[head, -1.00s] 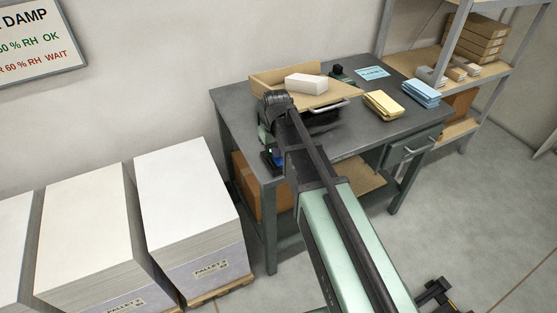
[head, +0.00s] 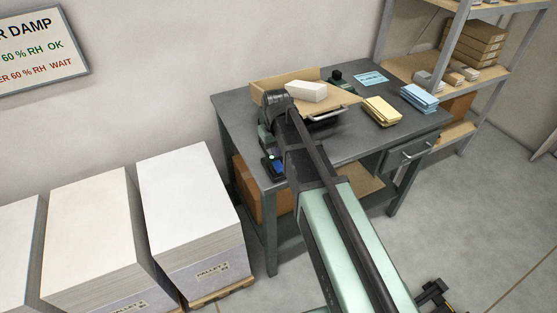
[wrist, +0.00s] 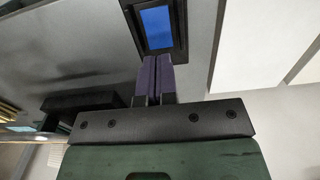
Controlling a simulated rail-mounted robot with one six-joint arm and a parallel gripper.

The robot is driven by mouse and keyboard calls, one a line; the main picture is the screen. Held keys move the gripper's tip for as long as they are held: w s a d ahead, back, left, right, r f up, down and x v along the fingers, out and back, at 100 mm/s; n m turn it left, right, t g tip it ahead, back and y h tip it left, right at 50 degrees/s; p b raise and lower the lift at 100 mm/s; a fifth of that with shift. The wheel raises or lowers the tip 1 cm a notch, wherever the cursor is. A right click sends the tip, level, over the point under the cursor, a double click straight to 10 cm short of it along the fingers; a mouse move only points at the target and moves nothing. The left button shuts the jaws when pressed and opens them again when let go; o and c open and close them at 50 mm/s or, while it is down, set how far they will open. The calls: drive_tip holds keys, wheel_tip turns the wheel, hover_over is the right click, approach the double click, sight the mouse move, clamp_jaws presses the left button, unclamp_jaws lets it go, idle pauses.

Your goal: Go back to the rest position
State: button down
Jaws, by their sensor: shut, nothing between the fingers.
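My gripper (wrist: 157,78) shows in the wrist view with its two purple fingers side by side and shut, nothing between them. Its tips point at a dark-framed device with a blue screen (wrist: 157,28); whether they touch it I cannot tell. In the head view a small blue-screened device (head: 277,166) shows at the left front edge of the grey table (head: 350,150), beside my arm. My fingers are hidden there behind my arm, which reaches over the table's left part.
A white block (head: 306,92) sits in a wooden tray (head: 275,88) with a metal handle. Yellow packs (head: 381,111) and blue packs (head: 419,97) lie to the right. White paper stacks (head: 187,205) stand at left, a shelf rack (head: 460,60) at the back right.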

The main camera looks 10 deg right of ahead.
wheel_tip(320, 180, up, 3)
drive_tip(key=shift+r+p, duration=0.2)
drive_tip(key=shift+p, duration=1.05)
drive_tip(key=shift+f, duration=0.1)
drive_tip(key=s+m, duration=0.2)
drive_tip(key=s, duration=1.4)
drive_tip(key=shift+s+d, duration=0.25)
drive_tip(key=shift+d, duration=0.05)
